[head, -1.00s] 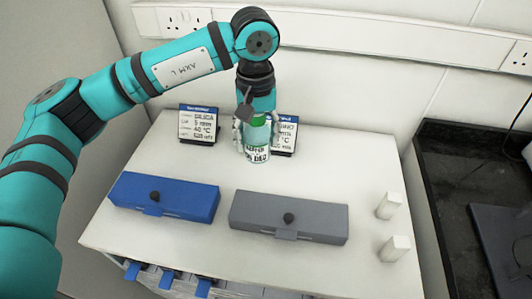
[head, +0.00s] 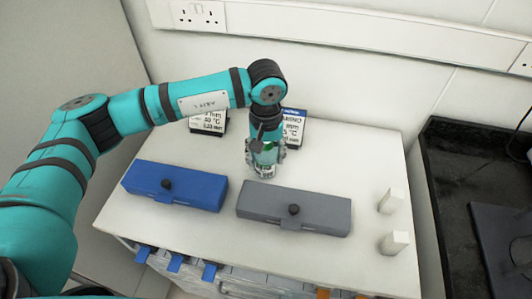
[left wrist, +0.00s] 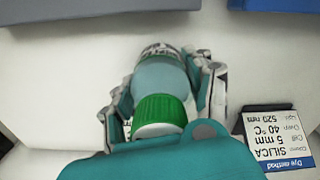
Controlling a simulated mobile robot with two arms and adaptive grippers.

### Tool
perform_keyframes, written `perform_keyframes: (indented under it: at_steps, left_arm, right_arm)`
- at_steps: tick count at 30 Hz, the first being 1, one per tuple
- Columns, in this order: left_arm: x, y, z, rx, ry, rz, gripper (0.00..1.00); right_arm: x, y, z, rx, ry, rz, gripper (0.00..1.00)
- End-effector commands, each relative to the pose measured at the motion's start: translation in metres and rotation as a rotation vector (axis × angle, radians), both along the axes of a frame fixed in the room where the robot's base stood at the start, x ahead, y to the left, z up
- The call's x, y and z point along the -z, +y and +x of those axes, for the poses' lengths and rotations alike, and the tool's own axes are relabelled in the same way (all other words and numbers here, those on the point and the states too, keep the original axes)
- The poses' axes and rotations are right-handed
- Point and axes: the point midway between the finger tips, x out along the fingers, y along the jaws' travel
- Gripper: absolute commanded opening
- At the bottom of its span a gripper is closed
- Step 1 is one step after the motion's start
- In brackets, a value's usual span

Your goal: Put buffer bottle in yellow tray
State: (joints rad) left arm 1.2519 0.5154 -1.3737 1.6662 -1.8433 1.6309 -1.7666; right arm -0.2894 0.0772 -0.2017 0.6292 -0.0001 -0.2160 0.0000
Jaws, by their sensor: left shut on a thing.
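The buffer bottle (head: 265,169) is a small clear bottle with a printed label and a green cap. It is upright behind the grey box on the white worktop; I cannot tell whether its base touches the top. My left gripper (head: 265,153) comes down from above and is shut around it. In the left wrist view the green cap (left wrist: 160,112) shows between the fingers, with the pale teal body and label beyond it. The yellow tray is not in view. My right gripper is not in view.
A blue box (head: 190,190) and a grey box (head: 320,212) lie in front on the worktop (head: 350,165). Two white blocks (head: 391,201) (head: 395,242) stand at the right. Two label cards (head: 208,121) (head: 293,127) stand behind. A dark bench (head: 460,180) is at the right.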

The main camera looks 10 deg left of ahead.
Motion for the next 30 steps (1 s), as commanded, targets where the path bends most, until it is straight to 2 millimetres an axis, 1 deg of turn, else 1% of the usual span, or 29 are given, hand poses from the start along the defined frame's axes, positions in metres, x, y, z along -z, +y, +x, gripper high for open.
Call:
perform_keyframes:
  at_steps: [6, 7, 12, 20, 23, 24, 26, 29, 30]
  left_arm:
    - [0.003, 0.000, 0.000, 0.000, -0.001, -0.001, 0.12]
    - [0.003, 0.000, 0.000, 0.000, 0.000, 0.000, 0.54]
    - [0.002, 0.000, 0.000, 0.000, 0.000, 0.000, 0.77]
    - [0.001, 0.000, 0.000, 0.000, 0.000, 0.000, 0.77]
    - [-0.003, 0.000, 0.000, 0.000, 0.000, 0.000, 0.77]
    - [-0.005, 0.000, 0.001, 0.000, -0.002, 0.000, 0.77]
    - [-0.012, 0.000, 0.001, 0.000, -0.004, 0.000, 0.77]
    - [-0.031, 0.000, 0.001, 0.000, -0.007, -0.001, 0.77]
    - [-0.041, -0.001, 0.001, 0.000, -0.007, -0.001, 0.77]
  right_arm:
    - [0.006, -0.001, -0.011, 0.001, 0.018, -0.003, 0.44]
    - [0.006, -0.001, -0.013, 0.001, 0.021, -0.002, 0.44]
    - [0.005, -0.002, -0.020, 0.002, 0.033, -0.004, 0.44]
    - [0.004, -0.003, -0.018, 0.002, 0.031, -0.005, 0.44]
    - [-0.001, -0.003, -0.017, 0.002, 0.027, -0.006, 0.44]
    - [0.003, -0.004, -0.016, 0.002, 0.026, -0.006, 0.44]
    - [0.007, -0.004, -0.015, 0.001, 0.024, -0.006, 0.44]
    - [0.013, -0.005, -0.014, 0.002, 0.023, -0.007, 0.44]
    - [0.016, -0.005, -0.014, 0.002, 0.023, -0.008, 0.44]
